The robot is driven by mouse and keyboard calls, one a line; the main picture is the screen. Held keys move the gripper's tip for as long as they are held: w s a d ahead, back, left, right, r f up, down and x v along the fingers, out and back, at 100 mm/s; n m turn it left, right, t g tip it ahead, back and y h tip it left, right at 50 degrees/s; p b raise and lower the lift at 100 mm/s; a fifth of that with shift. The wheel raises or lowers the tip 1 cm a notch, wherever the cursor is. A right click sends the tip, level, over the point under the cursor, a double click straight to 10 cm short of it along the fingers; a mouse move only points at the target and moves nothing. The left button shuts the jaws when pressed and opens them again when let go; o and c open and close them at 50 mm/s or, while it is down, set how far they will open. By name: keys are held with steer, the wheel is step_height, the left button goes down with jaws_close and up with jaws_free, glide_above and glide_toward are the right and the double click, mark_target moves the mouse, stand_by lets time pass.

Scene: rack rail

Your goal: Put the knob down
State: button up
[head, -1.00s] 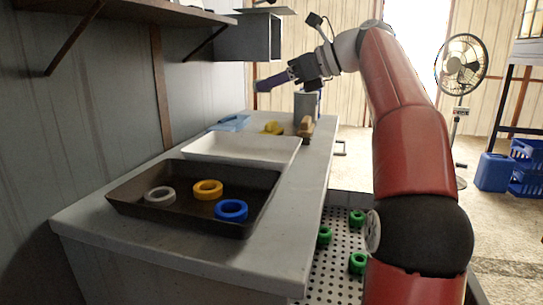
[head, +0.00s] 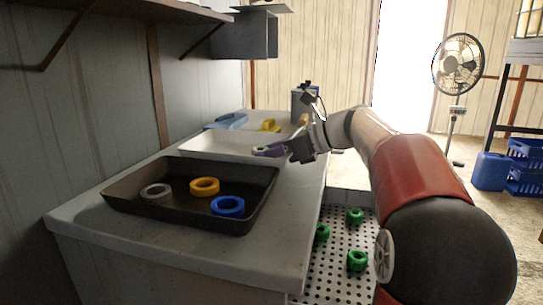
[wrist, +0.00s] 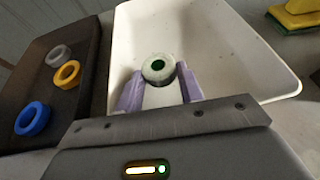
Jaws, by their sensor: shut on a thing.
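My gripper (head: 268,151) has purple fingers and is low over the white tray (head: 200,144). In the wrist view my gripper (wrist: 160,88) is shut on a pale grey knob (wrist: 158,63) with a dark green centre. The knob sits at the fingertips, with the white tray (wrist: 220,40) behind and below it. I cannot tell how far the knob is above the tray floor. In the head view I cannot make the knob out clearly.
A dark tray (head: 120,207) in front holds a grey ring (head: 156,193), a yellow ring (head: 204,187) and a blue ring (head: 228,206). Green knobs (head: 356,260) sit on a perforated panel (head: 335,285) at the right. A yellow sponge (wrist: 296,14) lies beyond the white tray.

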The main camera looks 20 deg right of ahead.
steer(key=shift+s+f, duration=0.1)
steer(key=shift+f, duration=0.35)
steer(key=shift+f, duration=0.15)
steer(key=o, duration=1.1)
steer(key=shift+d, duration=0.1)
steer(key=v, duration=1.1)
steer(key=shift+r+p, duration=0.35)
steer(key=shift+r, duration=0.05)
steer(key=shift+s+d+r, duration=0.25)
